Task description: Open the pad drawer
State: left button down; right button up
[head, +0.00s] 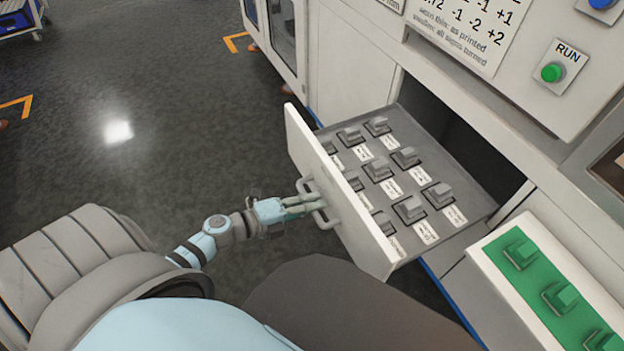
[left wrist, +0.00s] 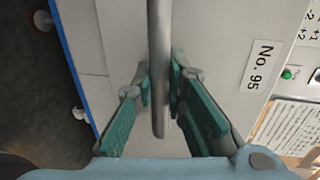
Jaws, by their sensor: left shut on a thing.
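The pad drawer (head: 340,195) is pulled out of the white machine cabinet in the head view. Several grey pads with printed labels sit in its grey tray (head: 455,188). A bar handle (head: 308,190) is on the drawer's white front. My left gripper (head: 312,203) is shut on this handle. In the left wrist view the grey handle bar (left wrist: 158,60) runs between the green-padded fingers of the gripper (left wrist: 160,92). My right gripper is not in view.
A white-edged green tray (head: 490,245) with several green blocks is at the lower right. A green RUN button (head: 552,72) and a printed sign (head: 465,30) are on the cabinet above. The dark floor (head: 160,160) at left is clear; a cart (head: 20,18) stands far off.

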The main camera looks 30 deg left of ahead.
pick_arm(q)
jog(key=c, duration=1.6)
grip_release()
jog(key=shift+s, duration=0.1)
jog(key=v, duration=1.2)
